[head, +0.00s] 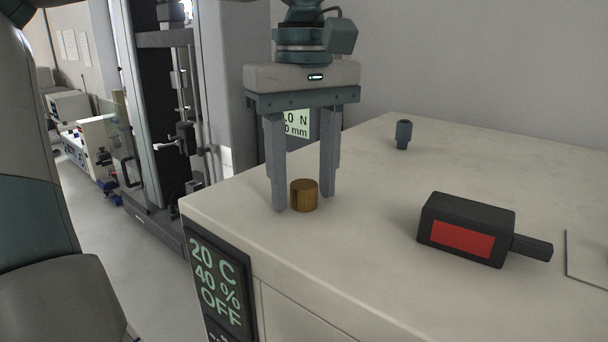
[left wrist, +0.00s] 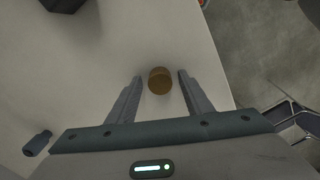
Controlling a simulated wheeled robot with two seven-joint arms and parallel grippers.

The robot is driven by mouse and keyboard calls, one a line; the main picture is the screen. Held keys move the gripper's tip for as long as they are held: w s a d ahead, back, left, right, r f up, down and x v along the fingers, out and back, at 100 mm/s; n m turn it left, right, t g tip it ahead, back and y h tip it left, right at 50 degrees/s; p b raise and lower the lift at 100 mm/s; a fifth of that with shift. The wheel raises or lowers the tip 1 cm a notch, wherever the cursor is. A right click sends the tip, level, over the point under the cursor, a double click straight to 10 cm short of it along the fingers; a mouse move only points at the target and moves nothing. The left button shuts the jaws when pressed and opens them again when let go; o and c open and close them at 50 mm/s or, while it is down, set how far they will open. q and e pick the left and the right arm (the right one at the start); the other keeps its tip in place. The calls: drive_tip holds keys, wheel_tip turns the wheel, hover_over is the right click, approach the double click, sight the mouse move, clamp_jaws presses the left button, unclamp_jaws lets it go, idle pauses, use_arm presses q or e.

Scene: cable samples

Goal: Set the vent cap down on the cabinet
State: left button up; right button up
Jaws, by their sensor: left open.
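The vent cap is most likely the small brass-brown cylinder (head: 304,195) that stands upright on the white cabinet top (head: 370,240), near its left corner. It also shows in the left wrist view (left wrist: 159,80). My left gripper (head: 304,200) points down with its two fingers on either side of the cylinder. In the left wrist view the gripper (left wrist: 160,76) is open, with a gap between each finger and the cylinder. My right gripper is not in view.
A black device with a red face (head: 463,232) lies on the cabinet to the right. A small dark grey cylinder (head: 403,134) stands farther back. The cabinet's front panel (head: 217,285) shows green readings. A tall test machine (head: 165,110) stands behind at the left. The middle of the top is clear.

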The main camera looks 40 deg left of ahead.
sight(304, 184)
use_arm(q)
drive_tip(key=shift+r, duration=0.1)
drive_tip(key=shift+r, duration=0.35)
wheel_tip(304, 184, up, 12)
drive_tip(key=b, duration=0.1)
drive_tip(key=shift+f, duration=0.25)
idle(0.8)
